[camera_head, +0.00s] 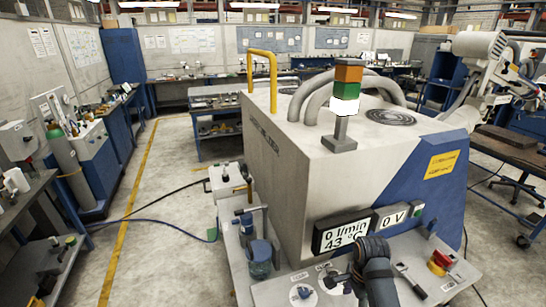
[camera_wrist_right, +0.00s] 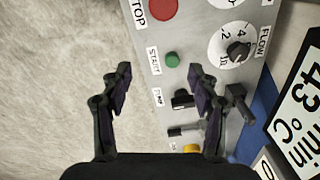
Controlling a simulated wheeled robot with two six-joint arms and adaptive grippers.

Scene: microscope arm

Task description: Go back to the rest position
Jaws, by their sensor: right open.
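My right gripper (camera_wrist_right: 157,75) is open and empty in the right wrist view, its two dark fingers spread over a grey control panel (camera_wrist_right: 202,62). Between and around the fingers show a green START button (camera_wrist_right: 172,59), a black switch (camera_wrist_right: 181,99) and a second lever switch (camera_wrist_right: 185,132). Whether the fingers touch the panel cannot be told. My left gripper is not in view.
A large white and blue machine (camera_head: 290,160) stands behind the panel, with a display (camera_head: 345,232) reading 0 l/min and 43 °C. A red emergency button (camera_head: 441,258) sits at the panel's right. Workbenches (camera_head: 110,140) line the left. Open floor (camera_head: 170,250) lies left of the machine.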

